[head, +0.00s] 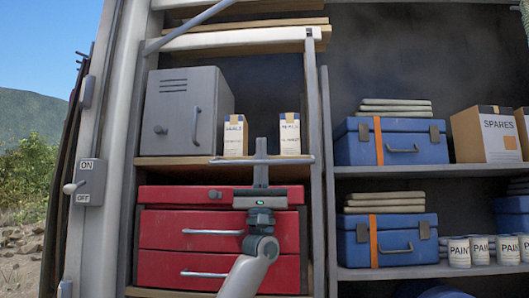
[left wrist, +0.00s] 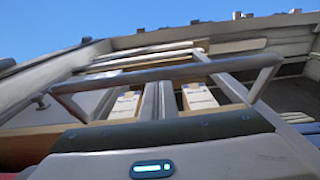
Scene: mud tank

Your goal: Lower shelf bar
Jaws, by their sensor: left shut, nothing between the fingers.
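A thin grey shelf bar (head: 225,161) runs level across the front of the shelf that holds the cartons. In the left wrist view a bar (left wrist: 120,80) with angled side arms crosses just beyond the fingers. My left gripper (head: 261,146) points upward in front of the shelf, fingers together and empty. Its fingers overlap the middle of the bar in the head view; I cannot tell whether they touch it. In the left wrist view my fingers (left wrist: 159,100) reach up to the bar. Another grey bar (head: 190,25) slants across the top shelf. My right gripper is not in view.
Two small cartons (head: 235,135) and a grey metal box (head: 183,112) stand behind the bar. A red drawer chest (head: 165,232) is below. Blue cases (head: 385,150) and paint tins fill the right shelves. An ON/OFF switch box (head: 90,182) is on the left post.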

